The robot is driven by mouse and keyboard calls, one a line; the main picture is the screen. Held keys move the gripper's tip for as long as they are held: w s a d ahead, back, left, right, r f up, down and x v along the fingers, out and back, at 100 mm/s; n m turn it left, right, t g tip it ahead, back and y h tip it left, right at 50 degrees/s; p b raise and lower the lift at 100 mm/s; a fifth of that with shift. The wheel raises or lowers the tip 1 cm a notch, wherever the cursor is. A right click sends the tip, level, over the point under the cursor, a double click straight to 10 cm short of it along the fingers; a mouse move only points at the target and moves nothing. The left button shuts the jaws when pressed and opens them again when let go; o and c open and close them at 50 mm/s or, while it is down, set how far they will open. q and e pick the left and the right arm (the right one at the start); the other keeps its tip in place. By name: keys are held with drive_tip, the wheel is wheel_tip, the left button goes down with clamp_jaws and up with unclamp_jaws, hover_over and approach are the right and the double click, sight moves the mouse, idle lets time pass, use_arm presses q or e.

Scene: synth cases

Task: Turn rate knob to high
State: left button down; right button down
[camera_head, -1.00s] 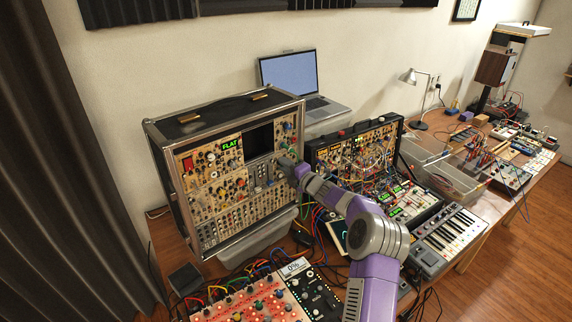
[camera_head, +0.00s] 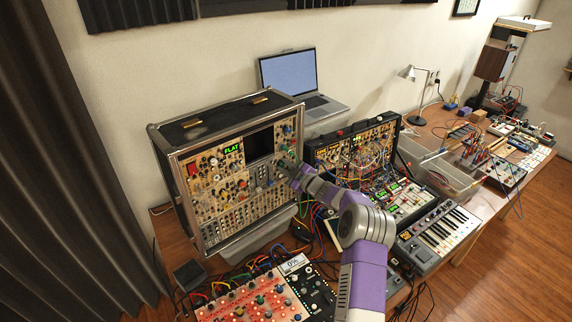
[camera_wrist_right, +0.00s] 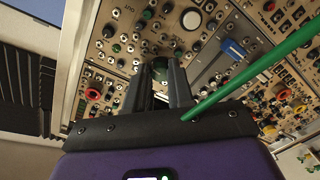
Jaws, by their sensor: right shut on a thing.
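The tall synth case (camera_head: 178,215) stands on the left of the table, its front panel full of knobs and jacks. My right gripper (camera_head: 286,166) is at the upper right part of that panel. The fingers hide part of the knob. Its label and pointer are too small to read, so I cannot tell its setting. My left gripper is in neither view.
A green cable (camera_wrist_right: 260,68) crosses close to the right finger. A second patched synth case (camera_head: 352,145) stands just right of the tall one. A keyboard (camera_head: 440,232) and a red-lit panel (camera_head: 250,300) lie in front. A laptop (camera_head: 290,75) is behind.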

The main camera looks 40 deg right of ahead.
drive_tip(key=m+p, duration=0.1)
drive_tip(key=m, duration=0.2)
drive_tip(key=shift+r+m, duration=0.1)
drive_tip(key=shift+m, duration=0.2)
drive_tip(key=shift+m+p, duration=0.7)
drive_tip(key=shift+m, duration=0.9)
drive_tip(key=c, duration=1)
unclamp_jaws()
drive_tip(key=shift+s+d+b, duration=0.15)
drive_tip(key=shift+s+b, duration=0.1)
drive_tip(key=shift+s, duration=1.65)
drive_tip(key=shift+s+d+b, duration=0.1)
drive_tip(key=shift+s+b, duration=0.15)
drive_tip(key=shift+s, duration=1.65)
